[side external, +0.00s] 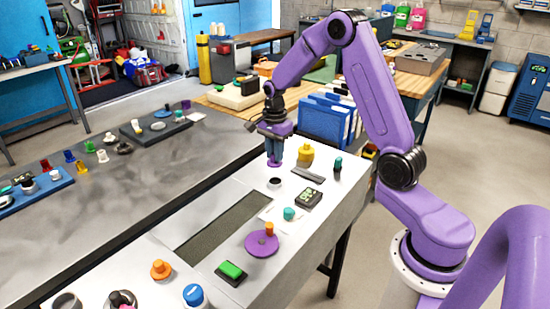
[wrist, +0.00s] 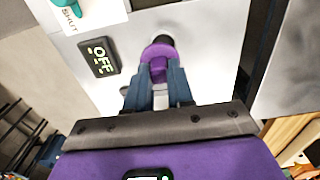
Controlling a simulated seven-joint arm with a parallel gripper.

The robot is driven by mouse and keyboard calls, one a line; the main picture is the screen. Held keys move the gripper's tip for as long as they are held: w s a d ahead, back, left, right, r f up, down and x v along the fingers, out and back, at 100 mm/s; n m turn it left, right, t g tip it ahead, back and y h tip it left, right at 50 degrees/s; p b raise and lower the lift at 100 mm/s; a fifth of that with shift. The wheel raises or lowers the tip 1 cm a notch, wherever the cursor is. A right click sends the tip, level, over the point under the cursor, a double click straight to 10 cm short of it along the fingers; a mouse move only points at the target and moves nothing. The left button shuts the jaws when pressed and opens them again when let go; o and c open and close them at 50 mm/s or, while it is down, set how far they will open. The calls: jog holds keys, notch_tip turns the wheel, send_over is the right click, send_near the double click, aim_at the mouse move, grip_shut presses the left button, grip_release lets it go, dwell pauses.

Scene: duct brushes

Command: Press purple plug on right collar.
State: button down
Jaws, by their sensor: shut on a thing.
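My gripper (side external: 274,150) points down over the light work surface, its dark blue fingers shut on the purple plug (side external: 274,163). In the wrist view the fingers (wrist: 155,88) close around the purple plug (wrist: 156,60) from both sides. A short collar with a dark mouth (side external: 275,183) stands just in front of the plug in the side view, with a small gap between them in the picture. A dark round shape (wrist: 163,40) shows just beyond the plug in the wrist view, partly hidden by it. I cannot tell whether plug and collar touch.
A black display box (side external: 308,198) reads OFF in the wrist view (wrist: 100,57). A teal knob (side external: 289,213) on a white card, a yellow knob (side external: 305,154), a dark green plug (side external: 337,164) and a purple disc (side external: 258,245) stand nearby. A long recess (side external: 225,225) lies left.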

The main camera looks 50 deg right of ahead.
jog(key=shift+w+d+f, duration=0.2)
jog(key=shift+d+f, duration=0.1)
jog(key=shift+d, duration=0.15)
jog(key=shift+f, duration=3.05)
jog(key=shift+f, duration=0.2)
jog(key=shift+c, duration=2.2)
grip_release()
jog(key=shift+r, duration=3.5)
